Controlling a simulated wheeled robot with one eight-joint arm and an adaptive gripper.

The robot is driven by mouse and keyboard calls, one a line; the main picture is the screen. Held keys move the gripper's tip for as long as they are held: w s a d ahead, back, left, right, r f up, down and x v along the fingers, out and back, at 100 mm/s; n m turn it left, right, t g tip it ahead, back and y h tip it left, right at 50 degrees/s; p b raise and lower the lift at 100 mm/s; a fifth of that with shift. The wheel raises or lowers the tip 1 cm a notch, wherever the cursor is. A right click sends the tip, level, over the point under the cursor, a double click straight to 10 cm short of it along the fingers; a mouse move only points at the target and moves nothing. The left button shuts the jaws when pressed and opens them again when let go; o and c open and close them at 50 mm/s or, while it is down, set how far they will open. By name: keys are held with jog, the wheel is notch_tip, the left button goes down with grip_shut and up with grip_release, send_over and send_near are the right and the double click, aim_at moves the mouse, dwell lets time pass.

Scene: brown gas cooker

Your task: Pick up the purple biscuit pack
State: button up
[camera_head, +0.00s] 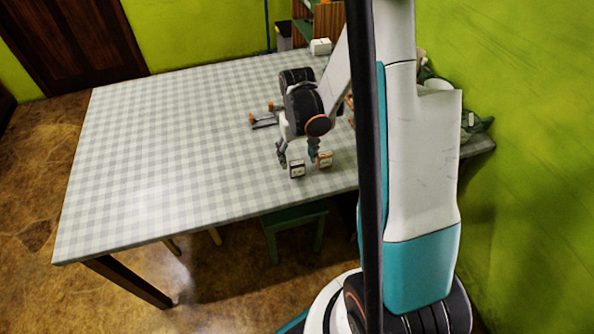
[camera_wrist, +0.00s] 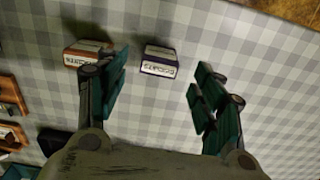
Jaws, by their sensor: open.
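The purple biscuit pack (camera_wrist: 159,61) is a small dark purple box with a white label, standing on the checked tablecloth. In the wrist view it shows between the lines of my two fingers, a little beyond their tips, with no finger touching it. It also shows in the head view (camera_head: 297,169) near the table's front edge. My gripper (camera_wrist: 158,75) is open and empty, with teal finger pads. In the head view my gripper (camera_head: 298,150) hangs just above and behind the packs. An orange biscuit pack (camera_wrist: 84,54) stands to the left, partly covered by my left finger.
The checked table (camera_head: 160,150) is clear across its left and middle. A grey and orange object (camera_head: 264,118) lies behind my gripper. A white box (camera_head: 320,46) is at the table's back edge. A green stool (camera_head: 293,222) stands under the front edge.

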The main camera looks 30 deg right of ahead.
aim_at(297, 163)
notch_tip(297, 163, down, 4)
jog(key=shift+w+d+f+b, duration=0.1)
jog(key=shift+w+f+b, duration=0.05)
jog(key=shift+b, duration=0.75)
jog(key=c, duration=1.1)
jog(key=shift+c, duration=0.2)
